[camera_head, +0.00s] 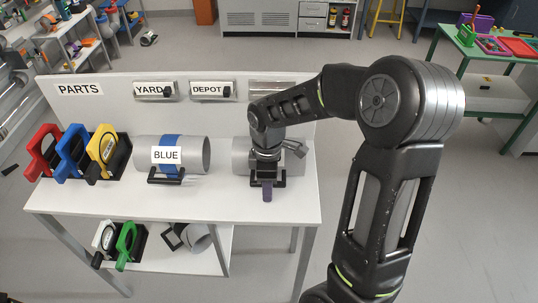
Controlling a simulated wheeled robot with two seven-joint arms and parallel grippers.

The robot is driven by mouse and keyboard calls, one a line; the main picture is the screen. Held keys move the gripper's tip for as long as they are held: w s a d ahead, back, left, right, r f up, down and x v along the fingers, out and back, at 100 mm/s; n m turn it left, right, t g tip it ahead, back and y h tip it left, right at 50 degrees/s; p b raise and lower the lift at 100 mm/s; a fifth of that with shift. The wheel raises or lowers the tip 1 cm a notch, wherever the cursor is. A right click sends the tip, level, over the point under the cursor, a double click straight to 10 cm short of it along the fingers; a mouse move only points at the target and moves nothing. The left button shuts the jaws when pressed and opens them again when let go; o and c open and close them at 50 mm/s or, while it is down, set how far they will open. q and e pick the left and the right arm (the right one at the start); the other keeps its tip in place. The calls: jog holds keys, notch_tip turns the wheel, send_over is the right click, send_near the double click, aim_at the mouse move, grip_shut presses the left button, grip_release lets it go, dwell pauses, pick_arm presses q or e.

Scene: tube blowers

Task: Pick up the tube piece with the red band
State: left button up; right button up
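A grey tube piece (241,157) lies in a dark cradle at the right of the white table (220,203). My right arm and gripper cover its middle and right part, so I see no red band and no label on it. My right gripper (267,184) points down at this tube, in front of or over it; I cannot tell whether its fingers touch or grip it. A second grey tube piece (195,154) with a blue band and a "BLUE" label lies in a cradle to the left. My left gripper is not in view.
Red (42,153), blue (72,152) and yellow (106,144) handled parts stand in a dark rack at the left. The back panel carries "PARTS", "YARD" and "DEPOT" labels. A lower shelf holds white and green (128,240) parts and a tube piece (198,238).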

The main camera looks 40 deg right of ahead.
jog(key=shift+f, duration=1.3)
jog(key=shift+c, duration=0.2)
grip_shut()
dwell(0.6)
